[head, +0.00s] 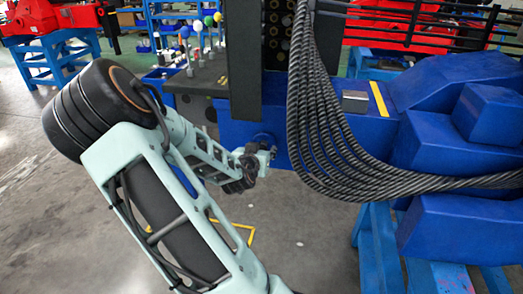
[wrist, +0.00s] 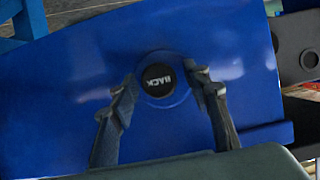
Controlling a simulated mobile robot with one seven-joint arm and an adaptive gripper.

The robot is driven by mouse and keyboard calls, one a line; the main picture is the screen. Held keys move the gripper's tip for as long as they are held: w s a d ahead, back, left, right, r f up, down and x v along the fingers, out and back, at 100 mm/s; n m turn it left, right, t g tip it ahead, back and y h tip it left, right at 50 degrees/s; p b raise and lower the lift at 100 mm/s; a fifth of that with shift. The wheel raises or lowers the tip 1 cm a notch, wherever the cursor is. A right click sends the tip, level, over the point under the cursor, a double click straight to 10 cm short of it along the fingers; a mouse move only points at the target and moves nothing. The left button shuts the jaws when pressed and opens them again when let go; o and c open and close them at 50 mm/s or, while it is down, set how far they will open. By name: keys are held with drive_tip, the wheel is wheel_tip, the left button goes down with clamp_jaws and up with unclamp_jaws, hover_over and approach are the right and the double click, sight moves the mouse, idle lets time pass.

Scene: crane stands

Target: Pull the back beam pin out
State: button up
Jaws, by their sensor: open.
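The back beam pin (wrist: 159,80) shows in the wrist view as a round black end face with white lettering that reads BACK. It sits in a round blue boss on the blue beam (wrist: 75,95). My gripper (wrist: 164,85) is open, with one finger to the left of the pin and one to the right. Both fingertips are apart from the pin as seen here; the depth gap is hard to tell. In the head view my gripper (head: 262,158) is at the side of the blue beam (head: 237,130), and the pin is mostly hidden there.
A bundle of dark hoses (head: 325,125) hangs just right of my gripper. A grey bench (head: 198,80) with several coloured-knob pins stands behind my arm. A blue stand (head: 385,250) is at lower right. The floor (head: 310,240) below my gripper is mostly clear.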

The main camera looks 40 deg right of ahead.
drive_tip(key=shift+w+d, duration=0.15)
clamp_jaws()
idle(0.4)
drive_tip(key=s+a, duration=0.1)
drive_tip(key=a, duration=0.1)
drive_tip(key=s+a, duration=0.1)
drive_tip(key=s, duration=0.1)
drive_tip(key=shift+s+a+f, duration=0.1)
drive_tip(key=shift+a+f, duration=0.1)
drive_tip(key=shift+a, duration=0.15)
unclamp_jaws()
drive_tip(key=shift+a+r, duration=0.1)
